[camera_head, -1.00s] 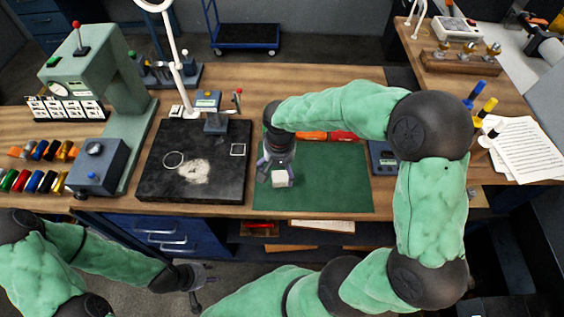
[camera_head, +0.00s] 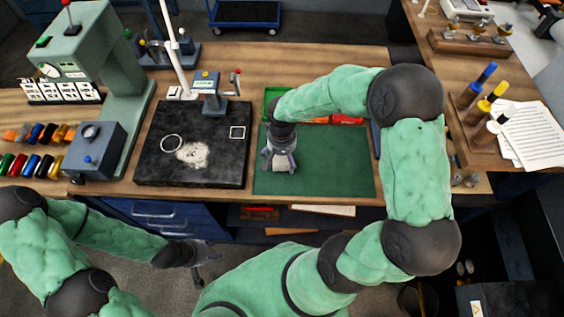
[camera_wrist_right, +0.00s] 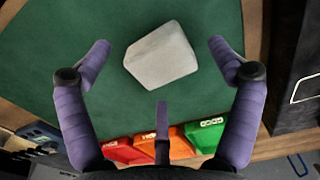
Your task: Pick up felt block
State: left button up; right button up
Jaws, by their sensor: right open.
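The felt block is a pale grey-white block (camera_wrist_right: 160,55) on the green mat (camera_head: 335,170). In the right wrist view it sits tilted between the two outer fingers, with a gap on each side. In the head view only a small pale part of it (camera_head: 284,169) shows at the tip of my right gripper (camera_head: 279,160). My right gripper points down over the block and is open, with nothing between its fingers touched. My left gripper (camera_head: 203,254) is low in the head view, in front of the bench and away from the mat; its jaws are unclear.
Red, orange and green bins (camera_wrist_right: 205,133) stand along the mat's back edge. A black plate (camera_head: 195,170) with a lamp post lies left of the mat. A pen stand (camera_head: 478,115) and papers are at the right. The mat's right part is clear.

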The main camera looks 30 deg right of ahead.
notch_tip(320, 180, down, 3)
jog(key=shift+w+r, duration=0.1)
jog(key=c, duration=1.3)
jog(key=shift+c, duration=0.2)
jog(key=shift+r, duration=0.15)
